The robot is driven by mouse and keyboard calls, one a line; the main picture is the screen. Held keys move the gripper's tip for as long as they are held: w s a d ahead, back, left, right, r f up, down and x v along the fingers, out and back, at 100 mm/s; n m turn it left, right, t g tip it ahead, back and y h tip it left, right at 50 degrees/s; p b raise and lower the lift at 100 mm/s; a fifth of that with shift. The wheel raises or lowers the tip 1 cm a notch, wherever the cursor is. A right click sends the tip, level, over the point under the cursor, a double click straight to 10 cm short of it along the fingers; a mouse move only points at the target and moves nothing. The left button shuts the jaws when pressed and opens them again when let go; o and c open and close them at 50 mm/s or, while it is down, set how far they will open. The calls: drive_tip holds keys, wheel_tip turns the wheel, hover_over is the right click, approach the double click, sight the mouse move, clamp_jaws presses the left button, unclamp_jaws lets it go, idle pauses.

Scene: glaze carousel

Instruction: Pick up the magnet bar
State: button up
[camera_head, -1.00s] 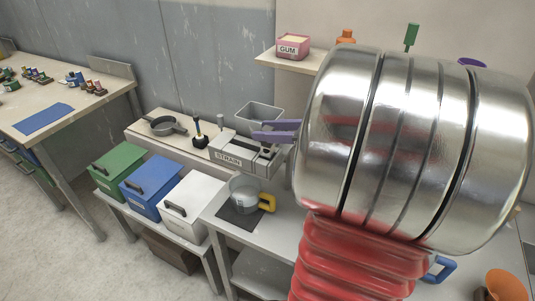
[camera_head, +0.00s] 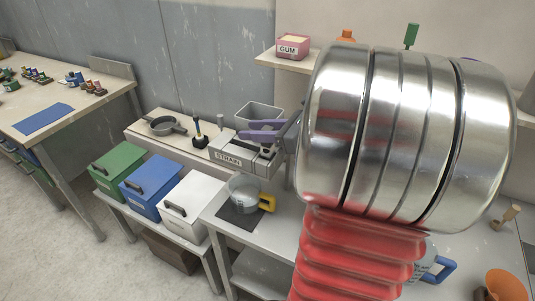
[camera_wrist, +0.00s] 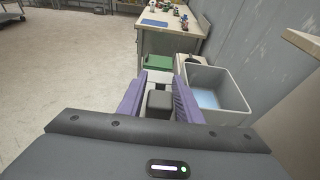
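A dark grey block, which I take to be the magnet bar (camera_wrist: 159,104), shows in the wrist view between my gripper's two purple fingers. My gripper (camera_wrist: 160,80) is open, with one finger on each side of the block. I cannot tell whether either finger touches it. In the head view my gripper (camera_head: 243,130) reaches left over the grey stand labelled STRAIN (camera_head: 230,160). A small dark piece shows on that stand just below the fingers; I cannot tell whether it is the same block. My arm hides the area to the right.
A grey open bin (camera_wrist: 215,88) with blue inside stands close to the right finger in the wrist view. A clear jug (camera_head: 243,192) is below; a shelf (camera_head: 285,62) is above.

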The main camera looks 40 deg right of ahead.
clamp_jaws()
drive_tip(key=shift+r, duration=0.1)
idle(0.5)
wheel_tip(320, 180, up, 10)
idle(0.5)
idle(0.6)
